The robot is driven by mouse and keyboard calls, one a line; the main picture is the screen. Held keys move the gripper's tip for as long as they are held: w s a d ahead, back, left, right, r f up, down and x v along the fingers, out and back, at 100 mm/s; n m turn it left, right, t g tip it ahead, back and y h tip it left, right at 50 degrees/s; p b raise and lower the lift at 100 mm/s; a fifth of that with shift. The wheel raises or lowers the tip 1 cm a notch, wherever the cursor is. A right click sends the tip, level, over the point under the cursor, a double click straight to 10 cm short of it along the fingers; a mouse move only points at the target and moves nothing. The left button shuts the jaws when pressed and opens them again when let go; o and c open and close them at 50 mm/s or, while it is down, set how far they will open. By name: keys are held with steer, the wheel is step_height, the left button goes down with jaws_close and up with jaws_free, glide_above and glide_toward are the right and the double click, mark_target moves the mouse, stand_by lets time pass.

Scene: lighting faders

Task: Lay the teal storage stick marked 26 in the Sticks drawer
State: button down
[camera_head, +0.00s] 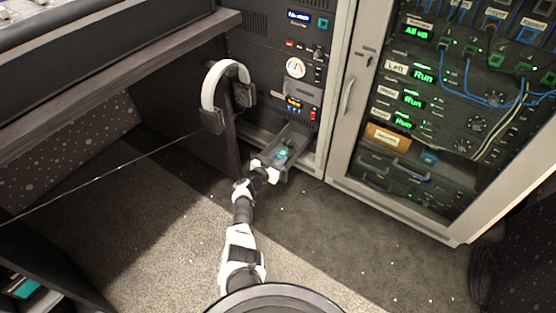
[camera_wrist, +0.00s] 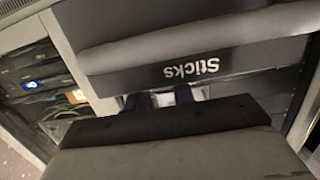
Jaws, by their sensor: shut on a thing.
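The Sticks drawer (camera_head: 296,150) is pulled out low in the rack, and small teal-green and dark items (camera_head: 283,153) show inside it. I cannot read a 26 on any of them. In the wrist view the drawer front (camera_wrist: 250,68) carries the label "Sticks", seen upside down. My gripper (camera_head: 270,168) is at the drawer's front. In the wrist view my gripper (camera_wrist: 162,97) has its dark fingers at the drawer front, close to the label. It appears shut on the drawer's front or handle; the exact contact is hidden.
The rack (camera_head: 275,60) stands above the drawer. A glass-doored cabinet (camera_head: 342,130) with a handle is to the right. Headphones (camera_head: 212,95) hang by the desk (camera_head: 120,75) at left, and a thin cable (camera_head: 110,172) crosses there. The carpet (camera_head: 330,240) in front is open.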

steer(key=shift+s+f, duration=0.1)
steer(key=shift+f, duration=0.4)
steer(key=c, duration=1.2)
jaws_free()
steer(key=shift+s+f, duration=0.15)
steer(key=shift+f, duration=0.1)
steer(key=shift+r, duration=0.4)
steer(key=shift+r+p+v, duration=0.15)
steer(key=shift+p+v, duration=1.65)
steer(key=shift+v, duration=0.2)
steer(key=shift+r+p+v, duration=0.15)
steer(key=shift+p+v, duration=1.6)
steer(key=shift+v, duration=0.25)
steer(key=shift+r+p+v, duration=0.2)
steer(key=shift+p+v, duration=1.6)
steer(key=shift+v, duration=0.2)
steer(key=shift+a, duration=0.1)
